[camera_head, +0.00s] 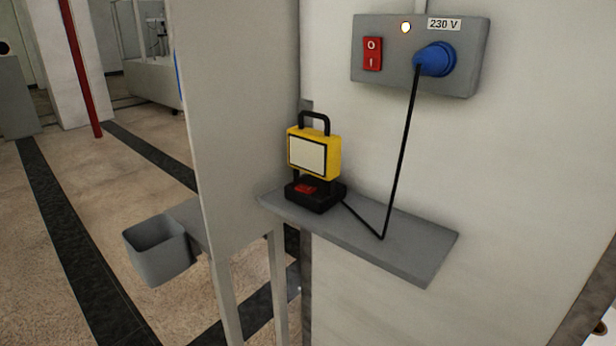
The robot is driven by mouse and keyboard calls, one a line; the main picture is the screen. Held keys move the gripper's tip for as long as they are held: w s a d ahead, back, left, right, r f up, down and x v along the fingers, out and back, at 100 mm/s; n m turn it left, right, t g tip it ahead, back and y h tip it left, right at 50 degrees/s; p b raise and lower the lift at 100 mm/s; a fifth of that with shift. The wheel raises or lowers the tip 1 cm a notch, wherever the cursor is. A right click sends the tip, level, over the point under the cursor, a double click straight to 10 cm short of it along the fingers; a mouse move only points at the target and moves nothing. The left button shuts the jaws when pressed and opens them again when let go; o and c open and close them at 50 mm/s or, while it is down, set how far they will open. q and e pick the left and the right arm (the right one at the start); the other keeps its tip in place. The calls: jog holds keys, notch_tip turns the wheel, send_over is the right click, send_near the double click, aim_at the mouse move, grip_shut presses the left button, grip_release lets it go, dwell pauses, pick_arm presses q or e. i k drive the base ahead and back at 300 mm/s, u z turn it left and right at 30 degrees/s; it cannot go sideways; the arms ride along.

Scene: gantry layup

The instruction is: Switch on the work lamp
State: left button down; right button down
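The yellow work lamp (314,153) stands upright on a grey wall shelf (400,247). Its pale front panel looks unlit. A red switch (305,188) sits on its black base (316,199). A black cable (402,150) runs from the base over the shelf up to a blue plug (435,59), which is in the grey 230 V socket box (390,76). The box has a red rocker switch (372,53) marked O and I, and a small indicator light (405,27) that glows. Neither of my grippers is in view.
A grey panel (235,120) stands upright just left of the lamp and shelf. A grey open bin (160,252) hangs at lower left. The shelf is bare to the right of the cable. A red pole (80,70) stands farther back at left.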

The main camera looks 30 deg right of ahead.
aim_at(302, 187)
jog(key=k, duration=0.55)
jog(key=z, duration=1)
jog(key=i, duration=0.95)
jog(key=z, duration=0.05)
